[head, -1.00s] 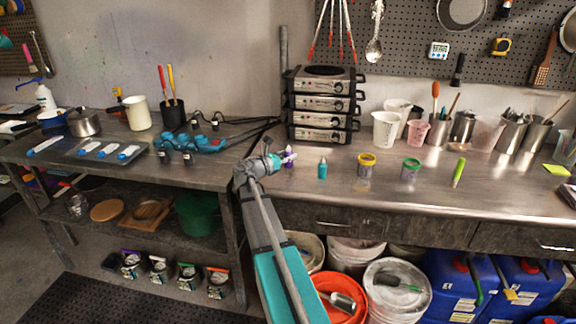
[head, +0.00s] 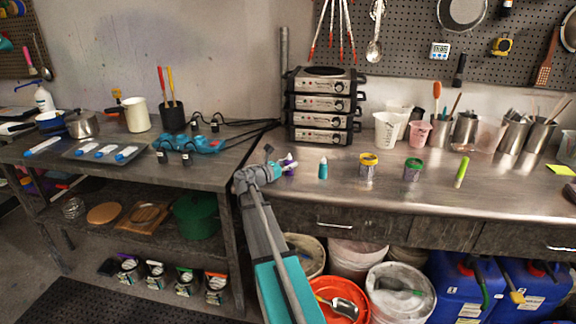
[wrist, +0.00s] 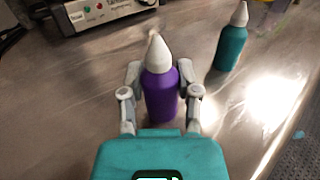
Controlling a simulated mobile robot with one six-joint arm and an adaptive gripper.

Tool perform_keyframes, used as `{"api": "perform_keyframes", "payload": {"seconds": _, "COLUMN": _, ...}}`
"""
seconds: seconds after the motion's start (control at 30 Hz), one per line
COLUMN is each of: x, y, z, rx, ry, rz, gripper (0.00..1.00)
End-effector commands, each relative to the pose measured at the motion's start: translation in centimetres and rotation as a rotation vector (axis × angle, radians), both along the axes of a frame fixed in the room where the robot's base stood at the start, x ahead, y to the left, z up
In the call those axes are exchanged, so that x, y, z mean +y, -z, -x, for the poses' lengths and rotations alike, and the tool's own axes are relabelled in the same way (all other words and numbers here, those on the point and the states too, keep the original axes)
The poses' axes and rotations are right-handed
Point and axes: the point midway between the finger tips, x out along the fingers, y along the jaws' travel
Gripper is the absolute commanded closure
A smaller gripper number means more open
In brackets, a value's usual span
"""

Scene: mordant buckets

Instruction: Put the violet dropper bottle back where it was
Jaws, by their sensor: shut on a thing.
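The violet dropper bottle (wrist: 161,97) has a white pointed cap and stands upright between the fingers of my gripper (wrist: 160,84), which is shut on it. In the head view the violet bottle (head: 290,171) shows at the left part of the right-hand bench, partly hidden by my gripper (head: 279,170). Its base is low over the bench top; I cannot tell whether it touches. A teal dropper bottle (head: 323,169) with a white cap stands to its right, apart from it, and also shows in the wrist view (wrist: 230,47).
Right of the teal bottle stand a yellow-lidded jar (head: 368,166), a green-lidded jar (head: 412,169) and a green marker (head: 461,172). Stacked hot plates (head: 322,107) stand behind. The bench front edge is close to my arm. Bare bench top lies around the bottles.

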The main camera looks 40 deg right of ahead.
Motion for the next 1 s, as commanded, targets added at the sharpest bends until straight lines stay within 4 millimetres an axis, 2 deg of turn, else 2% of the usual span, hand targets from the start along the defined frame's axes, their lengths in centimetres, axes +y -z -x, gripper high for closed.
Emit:
{"api": "perform_keyframes", "payload": {"seconds": 0.13, "x": -0.02, "y": 0.41, "z": 0.01, "rx": 0.0, "ry": 0.0, "rz": 0.0, "gripper": 1.0}}
{"api": "perform_keyframes", "payload": {"seconds": 0.17, "x": -0.02, "y": 0.33, "z": 0.01, "rx": 0.0, "ry": 0.0, "rz": 0.0, "gripper": 0.54}}
{"api": "perform_keyframes", "payload": {"seconds": 0.33, "x": -0.03, "y": 0.28, "z": 0.02, "rx": 0.0, "ry": 0.0, "rz": 0.0, "gripper": 0.24}}
{"api": "perform_keyframes", "payload": {"seconds": 0.9, "x": -0.05, "y": -0.17, "z": 0.03, "rx": 0.0, "ry": 0.001, "rz": 0.0, "gripper": 0.24}}
{"api": "perform_keyframes", "payload": {"seconds": 1.0, "x": 0.85, "y": -0.01, "z": 0.08, "rx": 0.0, "ry": -0.001, "rz": 0.0, "gripper": 0.24}}
